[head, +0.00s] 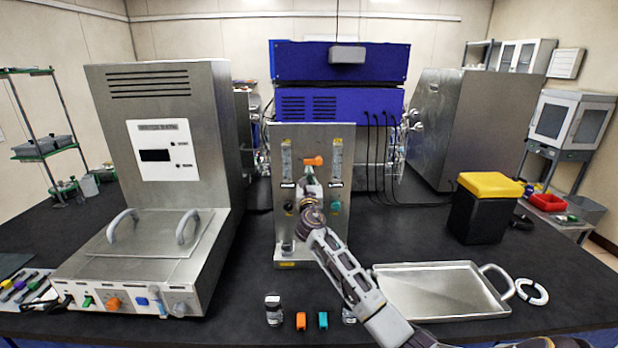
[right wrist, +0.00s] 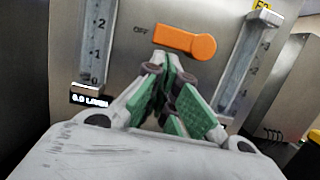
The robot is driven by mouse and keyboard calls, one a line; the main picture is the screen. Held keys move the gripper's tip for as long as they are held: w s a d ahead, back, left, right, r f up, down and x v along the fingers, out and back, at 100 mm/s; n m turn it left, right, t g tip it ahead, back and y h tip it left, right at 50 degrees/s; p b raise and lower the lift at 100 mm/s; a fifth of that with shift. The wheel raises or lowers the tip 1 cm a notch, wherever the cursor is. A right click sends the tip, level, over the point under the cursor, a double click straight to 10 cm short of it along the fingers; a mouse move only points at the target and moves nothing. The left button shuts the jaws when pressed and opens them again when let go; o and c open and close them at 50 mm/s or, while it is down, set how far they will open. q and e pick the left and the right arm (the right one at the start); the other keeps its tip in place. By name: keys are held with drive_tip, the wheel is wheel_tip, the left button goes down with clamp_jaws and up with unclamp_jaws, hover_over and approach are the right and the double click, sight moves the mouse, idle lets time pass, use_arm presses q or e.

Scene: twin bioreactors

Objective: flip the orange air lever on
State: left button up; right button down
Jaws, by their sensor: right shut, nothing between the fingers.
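The orange air lever (head: 314,161) is on the upper part of the steel panel (head: 335,220) with the two flow tubes. In the right wrist view the lever (right wrist: 186,41) lies nearly level, its narrow end at the left, beside the word OFF. My right gripper (head: 309,176) is in front of the panel, just below the lever. In the right wrist view its green-padded fingers (right wrist: 168,62) are closed together and empty, with the tips just under the lever. I cannot tell whether they touch it. My left gripper is not in view.
Flow tubes (head: 286,160) (head: 337,160) flank the lever closely. Below are a dark knob (head: 289,207) and a green knob (head: 336,207). A steel tray (head: 440,312), a yellow-lidded bin (head: 487,205) and small bottles (head: 273,310) stand on the dark bench. A large steel unit (head: 160,100) stands left.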

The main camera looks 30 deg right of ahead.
drive_tip(key=shift+w+a+r+m+h+b, duration=0.15)
drive_tip(key=shift+a+r+m+b, duration=0.1)
drive_tip(key=shift+m, duration=0.4)
drive_tip(key=shift+w+a+r+m+h+b, duration=0.1)
drive_tip(key=shift+m+h+b, duration=0.1)
drive_tip(key=shift+m, duration=0.45)
drive_tip(key=r+m+g, duration=0.1)
drive_tip(key=m, duration=0.3)
drive_tip(key=r+m+g+h+b, duration=0.1)
drive_tip(key=r+m, duration=0.1)
drive_tip(key=m, duration=0.3)
drive_tip(key=a+r+m+g, duration=0.1)
drive_tip(key=r+m+g, duration=0.1)
drive_tip(key=m, duration=0.2)
drive_tip(key=shift+w+r+m+h, duration=0.2)
drive_tip(key=shift+w+m+h, duration=0.1)
drive_tip(key=shift+h, duration=0.05)
drive_tip(key=m, duration=0.1)
drive_tip(key=r+m, duration=0.1)
drive_tip(key=m+g, duration=0.1)
drive_tip(key=shift+s+d+r+m, duration=0.25)
drive_tip(key=shift+d+r+m, duration=0.05)
drive_tip(key=shift+r+m, duration=0.1)
drive_tip(key=shift+d+r+m, duration=0.1)
drive_tip(key=shift+d+m, duration=0.05)
drive_tip(key=shift+m, duration=0.35)
drive_tip(key=shift+s, duration=0.1)
